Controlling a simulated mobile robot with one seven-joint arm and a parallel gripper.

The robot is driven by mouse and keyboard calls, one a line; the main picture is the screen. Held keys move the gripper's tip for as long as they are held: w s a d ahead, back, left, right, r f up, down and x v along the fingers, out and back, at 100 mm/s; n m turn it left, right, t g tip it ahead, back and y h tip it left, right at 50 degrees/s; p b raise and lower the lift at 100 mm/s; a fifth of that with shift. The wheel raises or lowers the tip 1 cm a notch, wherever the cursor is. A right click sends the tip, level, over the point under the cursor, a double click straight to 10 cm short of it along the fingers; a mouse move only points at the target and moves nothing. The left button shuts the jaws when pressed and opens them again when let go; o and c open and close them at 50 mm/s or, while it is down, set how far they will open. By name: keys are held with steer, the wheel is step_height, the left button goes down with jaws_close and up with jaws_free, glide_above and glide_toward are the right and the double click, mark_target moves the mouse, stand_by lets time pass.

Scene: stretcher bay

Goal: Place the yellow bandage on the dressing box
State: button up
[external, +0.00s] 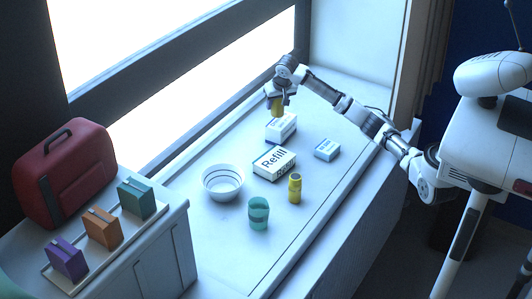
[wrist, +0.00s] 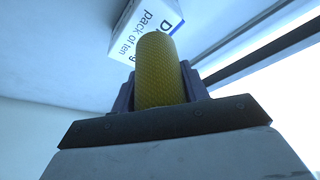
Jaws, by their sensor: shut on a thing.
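The yellow bandage (external: 277,107) is a textured yellow roll. My gripper (external: 276,98) is shut on it, and the wrist view shows the roll (wrist: 160,70) between the two dark fingers (wrist: 158,92). The dressing box (external: 281,130) is white with dark lettering and stands near the window side of the counter. In the wrist view the box (wrist: 127,38) shows "pack of ten", with the rest of its print partly hidden by the roll. The bandage is upright just over the box's far part in the external view; I cannot tell whether they touch.
A white "Refill" box (external: 274,163), a small blue-and-white box (external: 327,149), a yellow bottle (external: 295,189), a teal cup (external: 258,214) and a white bowl (external: 222,182) stand nearby on the counter (external: 230,258). A red bag (external: 66,172) and a tray (external: 124,233) of coloured packs are left.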

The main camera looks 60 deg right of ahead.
mark_target(277, 111)
steer(key=shift+f+p, duration=0.45)
steer(key=shift+f, duration=1.55)
steer(key=shift+f, duration=0.2)
steer(key=o, duration=1)
steer(key=shift+r, duration=0.15)
steer(key=b+v, duration=0.3)
steer(key=v, duration=0.9)
steer(key=shift+w+r, duration=0.1)
